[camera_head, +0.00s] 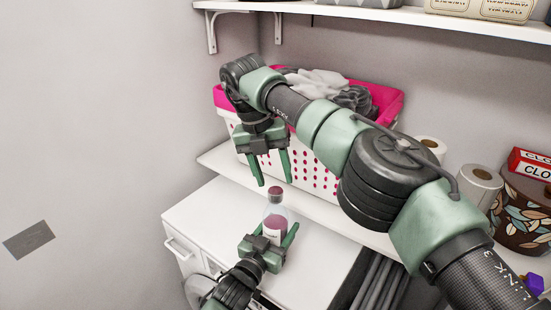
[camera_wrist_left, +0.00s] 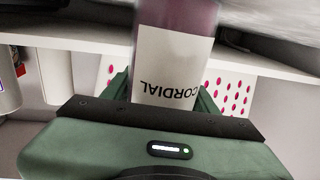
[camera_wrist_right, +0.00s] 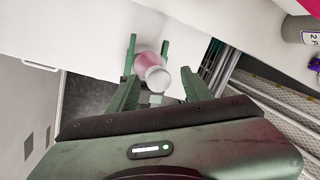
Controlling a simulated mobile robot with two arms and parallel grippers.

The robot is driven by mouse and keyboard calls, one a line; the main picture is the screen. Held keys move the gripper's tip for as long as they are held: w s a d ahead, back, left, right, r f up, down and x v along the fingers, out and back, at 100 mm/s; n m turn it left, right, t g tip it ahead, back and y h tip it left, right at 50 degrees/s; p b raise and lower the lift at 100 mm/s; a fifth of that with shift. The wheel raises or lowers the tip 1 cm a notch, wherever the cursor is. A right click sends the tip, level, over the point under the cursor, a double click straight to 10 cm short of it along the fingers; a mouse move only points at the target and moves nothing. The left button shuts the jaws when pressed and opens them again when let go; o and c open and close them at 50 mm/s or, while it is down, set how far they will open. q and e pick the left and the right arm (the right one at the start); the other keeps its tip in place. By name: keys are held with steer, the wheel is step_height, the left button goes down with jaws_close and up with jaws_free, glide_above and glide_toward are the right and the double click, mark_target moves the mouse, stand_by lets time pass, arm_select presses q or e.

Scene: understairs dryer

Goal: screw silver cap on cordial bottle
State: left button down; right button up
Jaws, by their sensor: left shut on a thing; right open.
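The cordial bottle (camera_head: 272,232) has pink contents and a pale label and stands upright over the white counter, as far as I can tell. My left gripper (camera_head: 276,228) is shut on its body. In the left wrist view the label (camera_wrist_left: 172,65) reads CORDIAL. My right gripper (camera_head: 275,182) is open just above the bottle top, its fingers pointing down. I cannot tell whether this is the silver cap.
A white basket (camera_head: 310,175) with a pink rim and grey cloth stands on a shelf (camera_head: 222,163) behind the bottle. Paper rolls (camera_head: 479,185) and a leaf-patterned container (camera_head: 520,210) stand to the right. The white counter (camera_head: 205,222) is clear left of the bottle.

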mark_target(276, 191)
arm_select(q)
steer(key=shift+f, duration=0.1)
arm_select(e)
steer(key=n, duration=0.2)
steer(key=r+n, duration=0.1)
steer(key=n, duration=0.2)
steer(key=shift+y, duration=0.3)
steer(key=n, duration=0.3)
steer(key=r+n, duration=0.1)
steer(key=n, duration=0.3)
steer(key=shift+d+r+y, duration=0.1)
steer(key=shift+y, duration=0.2)
steer(key=n, duration=0.2)
steer(key=r+n, duration=0.1)
steer(key=n, duration=0.4)
steer(key=shift+s+d+r+y, duration=0.15)
steer(key=shift+s+y, duration=0.1)
steer(key=shift+y, duration=0.15)
steer(key=n, duration=0.4)
steer(key=r+n, duration=0.1)
steer(key=n, duration=0.1)
steer(key=shift+s+r+n+y, duration=0.1)
steer(key=shift+s+n+y, duration=0.2)
steer(key=shift+f, duration=4.05)
